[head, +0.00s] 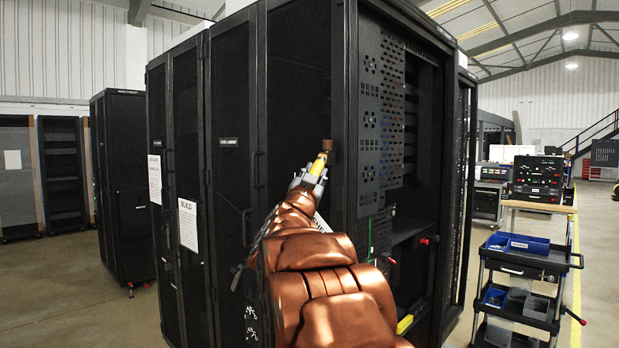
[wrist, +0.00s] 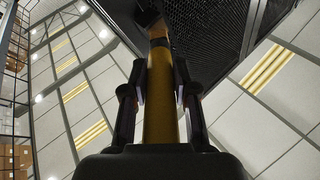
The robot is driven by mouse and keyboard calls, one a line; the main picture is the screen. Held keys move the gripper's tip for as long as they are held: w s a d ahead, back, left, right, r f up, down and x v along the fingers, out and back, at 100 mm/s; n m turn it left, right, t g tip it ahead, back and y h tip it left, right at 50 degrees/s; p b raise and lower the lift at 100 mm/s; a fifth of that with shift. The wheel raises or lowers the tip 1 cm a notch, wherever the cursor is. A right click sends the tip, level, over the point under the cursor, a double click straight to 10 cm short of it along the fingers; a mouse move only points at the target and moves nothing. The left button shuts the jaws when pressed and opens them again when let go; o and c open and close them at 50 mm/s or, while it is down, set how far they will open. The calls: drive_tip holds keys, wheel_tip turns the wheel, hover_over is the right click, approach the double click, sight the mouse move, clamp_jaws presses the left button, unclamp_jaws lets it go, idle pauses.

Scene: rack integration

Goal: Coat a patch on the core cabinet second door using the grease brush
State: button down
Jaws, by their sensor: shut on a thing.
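The grease brush (head: 319,163) has a yellow handle and a brown tip. My gripper (head: 312,178) is shut on its handle, and the tip points up. The core cabinet (head: 228,141) is black with mesh doors and a white label. The brush tip overlaps the right part of its second door (head: 296,110) near the door's right edge. I cannot tell whether the tip touches the door. My arm hides the lower part of that door.
The cabinet's right side is open, with perforated panels (head: 380,120) inside. A black cart (head: 528,262) with blue bins stands at the right, near a table with a panel of lights (head: 538,178). Other black cabinets (head: 122,190) stand at the left. Floor is clear on the left.

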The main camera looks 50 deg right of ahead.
drive_tip(key=shift+s, duration=0.7)
drive_tip(key=shift+w+r+p, duration=0.15)
drive_tip(key=shift+w+p, duration=0.35)
drive_tip(key=shift+w, duration=0.2)
drive_tip(key=w+p, duration=0.1)
drive_tip(key=w, duration=0.1)
drive_tip(key=shift+w+d, duration=0.1)
drive_tip(key=shift+w, duration=0.25)
drive_tip(key=a+p, duration=0.2)
drive_tip(key=a, duration=0.4)
drive_tip(key=shift+p, duration=0.35)
